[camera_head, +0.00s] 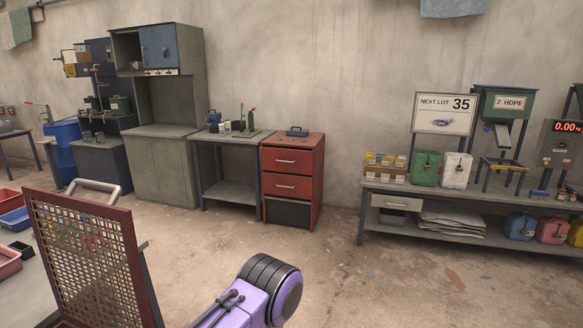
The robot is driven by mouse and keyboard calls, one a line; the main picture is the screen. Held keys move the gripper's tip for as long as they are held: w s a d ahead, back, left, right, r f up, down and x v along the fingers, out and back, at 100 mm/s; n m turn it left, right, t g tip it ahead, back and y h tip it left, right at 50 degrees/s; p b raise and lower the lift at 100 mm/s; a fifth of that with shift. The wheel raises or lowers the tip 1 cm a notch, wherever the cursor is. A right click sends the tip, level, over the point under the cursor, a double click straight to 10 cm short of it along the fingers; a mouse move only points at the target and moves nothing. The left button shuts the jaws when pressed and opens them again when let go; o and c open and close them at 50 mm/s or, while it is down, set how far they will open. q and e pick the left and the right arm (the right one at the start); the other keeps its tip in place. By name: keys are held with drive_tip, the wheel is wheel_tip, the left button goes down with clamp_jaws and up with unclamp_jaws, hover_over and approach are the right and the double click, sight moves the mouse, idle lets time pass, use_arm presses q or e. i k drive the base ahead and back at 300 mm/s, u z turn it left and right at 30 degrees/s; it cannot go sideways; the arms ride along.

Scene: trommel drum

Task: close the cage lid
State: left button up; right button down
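A perforated metal panel in a dark red frame, which looks like the cage lid (88,262), stands upright and slightly tilted at the lower left. Its lower edge runs out of the picture, so its hinge and the cage body are not visible. A grey bar handle (117,192) shows at its top edge. No gripper is in view. A purple arm link of mine with a black ribbed joint reaches up from the bottom middle, to the right of the panel and apart from it in the picture; which arm it belongs to I cannot tell.
A grey table (35,285) with a pink bin (6,262) and a blue tray (15,219) is behind and left of the panel. A red drawer cabinet (292,180) and a long bench (425,190) stand along the wall. The floor between is clear.

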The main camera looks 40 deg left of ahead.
sight(32, 195)
drive_tip(key=i, duration=2.1)
drive_tip(key=u, duration=4.1)
drive_tip(key=i, duration=1)
drive_tip(key=u, duration=0.05)
